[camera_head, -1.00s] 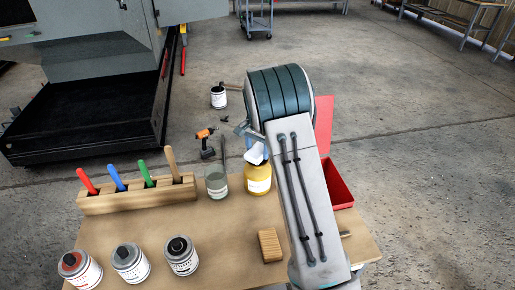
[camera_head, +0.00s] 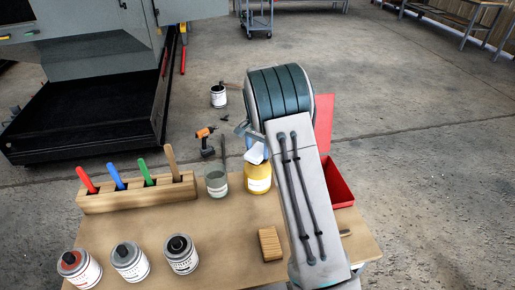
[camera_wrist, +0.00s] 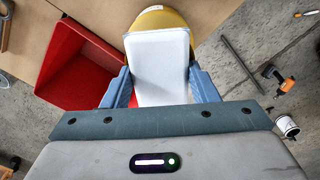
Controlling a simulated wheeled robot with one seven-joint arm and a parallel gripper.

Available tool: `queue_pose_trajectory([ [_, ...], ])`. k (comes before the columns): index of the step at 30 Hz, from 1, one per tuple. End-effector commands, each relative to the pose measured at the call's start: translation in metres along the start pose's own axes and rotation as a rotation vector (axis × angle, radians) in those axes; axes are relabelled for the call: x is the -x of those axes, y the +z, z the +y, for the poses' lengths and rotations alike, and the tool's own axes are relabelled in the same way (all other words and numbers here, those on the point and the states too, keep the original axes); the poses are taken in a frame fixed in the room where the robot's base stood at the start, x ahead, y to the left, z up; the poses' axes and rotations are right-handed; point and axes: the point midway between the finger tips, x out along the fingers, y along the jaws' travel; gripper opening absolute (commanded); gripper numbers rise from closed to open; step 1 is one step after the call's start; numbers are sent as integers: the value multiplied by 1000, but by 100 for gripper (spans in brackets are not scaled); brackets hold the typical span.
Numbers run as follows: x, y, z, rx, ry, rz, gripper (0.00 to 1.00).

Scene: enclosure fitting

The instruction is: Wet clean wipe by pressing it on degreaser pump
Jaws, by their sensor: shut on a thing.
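A yellow degreaser container (camera_head: 258,184) with a white label stands on the wooden table, just left of my arm. Its top is hidden by a white wipe (camera_head: 255,156). In the wrist view the wipe (camera_wrist: 158,60) is a flat white pad between the blue fingers of my gripper (camera_wrist: 160,82), which is shut on it. The yellow container (camera_wrist: 160,17) shows behind the wipe's far edge. The wipe is over or against the container's top; I cannot tell how firmly it touches. The pump head is not visible.
A glass jar (camera_head: 216,182) stands close left of the container. A wooden rack (camera_head: 138,197) holds several coloured-handled tools. Several cans (camera_head: 130,262) and a wooden block (camera_head: 270,245) are near the front. A red bin (camera_head: 338,186) is right of my arm.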

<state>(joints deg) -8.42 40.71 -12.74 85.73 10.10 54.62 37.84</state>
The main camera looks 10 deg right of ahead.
Motion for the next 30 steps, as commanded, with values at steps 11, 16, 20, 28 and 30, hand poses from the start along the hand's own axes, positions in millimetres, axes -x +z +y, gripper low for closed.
queue_pose_trajectory([
  [11,-5,0,0,0,0,0,35],
  [16,-7,0,0,0,0,0,35],
  [20,-9,0,0,0,0,0,35],
  [28,-12,0,0,0,0,0,35],
  [30,-13,0,0,0,0,0,35],
])
